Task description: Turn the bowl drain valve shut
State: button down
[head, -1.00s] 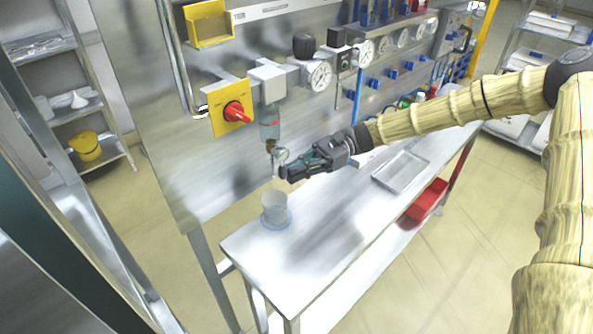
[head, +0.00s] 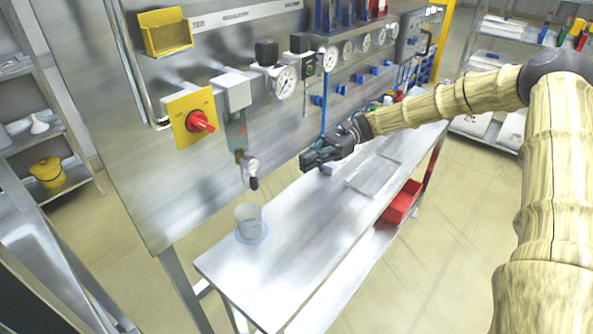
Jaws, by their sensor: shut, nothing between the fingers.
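The bowl drain valve (head: 250,166) hangs under the clear filter bowl (head: 236,135) on the steel panel. It has a brass neck, a pale metal body and a dark handle tip (head: 253,183) that points down. My gripper (head: 304,164) is to the right of the valve, above the bench, apart from it. Its fingers are shut and hold nothing. A clear cup (head: 248,217) stands upright on the bench below the valve, inside a blue ring mark.
A yellow plate with a red knob (head: 200,121) sits left of the bowl. Gauges (head: 286,82) line the panel to the right. A metal tray (head: 374,175) lies on the steel bench (head: 265,280), whose front part is clear. A red bin (head: 402,202) is below.

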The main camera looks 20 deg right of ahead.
aim_at(251, 164)
jog(key=k, duration=1)
